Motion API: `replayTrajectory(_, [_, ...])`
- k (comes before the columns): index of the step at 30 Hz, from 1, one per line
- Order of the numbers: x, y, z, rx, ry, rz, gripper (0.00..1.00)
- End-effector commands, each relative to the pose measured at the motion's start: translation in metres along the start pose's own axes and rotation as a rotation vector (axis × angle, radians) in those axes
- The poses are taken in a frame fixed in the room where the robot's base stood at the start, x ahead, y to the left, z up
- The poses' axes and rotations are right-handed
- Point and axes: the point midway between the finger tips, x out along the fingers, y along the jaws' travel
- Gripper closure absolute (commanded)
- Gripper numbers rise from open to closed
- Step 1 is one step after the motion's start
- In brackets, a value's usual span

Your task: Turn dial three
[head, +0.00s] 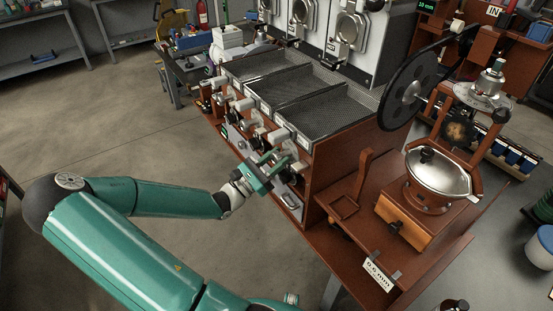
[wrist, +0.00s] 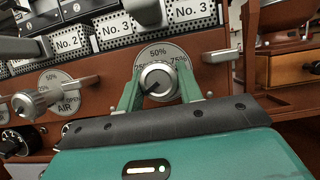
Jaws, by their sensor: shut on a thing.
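A round silver dial (wrist: 158,80) with a dark pointer sits on a pale scale plate (wrist: 175,52) marked 50% at the top and 75% at the side. The label No. 3 (wrist: 188,12) is above and right of it. My gripper (wrist: 158,88) has its two green fingers closed on the dial, one on each side. The lower part of the plate is hidden by my gripper. In the head view my gripper (head: 268,172) is at the right end of the roaster's front panel, where its body hides the dial.
A light lever (wrist: 220,55) sticks out right of the dial. An AIR knob (wrist: 32,102) with a handle and a black knob (wrist: 18,142) are to the left. Mesh trays (head: 340,108) lie above the panel. A wooden stand with a metal bowl (head: 438,175) is at the right.

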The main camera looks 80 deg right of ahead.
Motion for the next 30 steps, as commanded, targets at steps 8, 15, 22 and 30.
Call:
replayTrajectory(8, [0.000,0.000,0.000,0.000,0.000,0.000,0.44])
replayTrajectory(15, [-0.004,0.000,0.000,0.001,0.000,0.001,0.44])
replayTrajectory(22, [-0.038,0.002,0.000,0.001,0.001,0.005,0.44])
replayTrajectory(30, [-0.098,0.001,0.000,0.002,0.001,0.004,0.44])
